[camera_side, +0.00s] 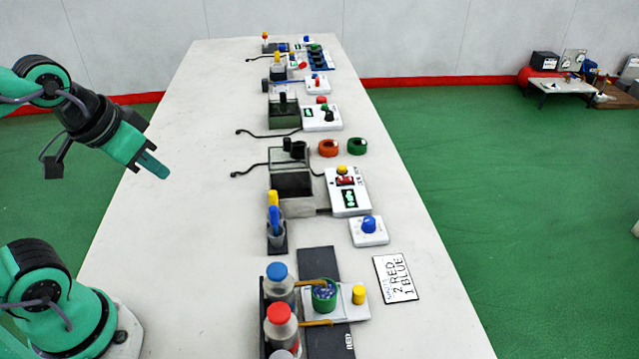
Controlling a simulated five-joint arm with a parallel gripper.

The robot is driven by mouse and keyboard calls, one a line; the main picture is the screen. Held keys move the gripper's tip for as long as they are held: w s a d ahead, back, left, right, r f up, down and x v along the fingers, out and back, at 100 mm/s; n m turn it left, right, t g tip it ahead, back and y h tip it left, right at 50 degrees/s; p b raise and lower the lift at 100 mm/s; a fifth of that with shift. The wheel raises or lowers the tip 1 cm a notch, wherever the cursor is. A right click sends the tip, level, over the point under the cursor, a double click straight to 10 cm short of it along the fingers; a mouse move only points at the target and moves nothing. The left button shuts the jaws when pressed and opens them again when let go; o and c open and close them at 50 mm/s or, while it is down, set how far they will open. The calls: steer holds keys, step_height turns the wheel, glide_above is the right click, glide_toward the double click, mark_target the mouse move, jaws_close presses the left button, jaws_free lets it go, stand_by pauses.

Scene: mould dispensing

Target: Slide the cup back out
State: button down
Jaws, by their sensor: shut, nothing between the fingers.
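A green round cup (323,301) with bluish and pale contents stands at the front of the table, by the tan spouts of a dispenser. One spout lies near its back edge and one near its front edge. Two bottles stand left of it, one with a blue cap (277,272) and one with a red cap (279,314). A yellow button (358,294) is on the white base right of the cup. My gripper (161,170) is shut and empty, high at the left, well away from the cup.
A card (397,279) reading "2 RED 1 BLUE" lies right of the dispenser. A blue-knob box (368,230), a tool holder (276,235) and several machines stand farther back. The table's left side (190,230) is clear.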

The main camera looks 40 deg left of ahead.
stand_by(0.3)
steer(key=c, duration=1.3)
jaws_free()
steer(key=shift+w+d, duration=0.1)
steer(key=shift+w, duration=0.05)
steer(key=shift+o, duration=0.2)
steer(key=shift+w+d+r, duration=0.1)
steer(key=shift+w+d, duration=0.05)
steer(key=shift+w, duration=0.05)
steer(key=m+g, duration=0.6)
glide_above(359, 290)
steer(key=f, duration=1.4)
steer(key=shift+a+f, duration=0.25)
steer(key=shift+a, duration=0.05)
steer(key=shift+d+f, duration=0.3)
steer(key=shift+d, duration=0.05)
steer(key=shift+f, duration=0.15)
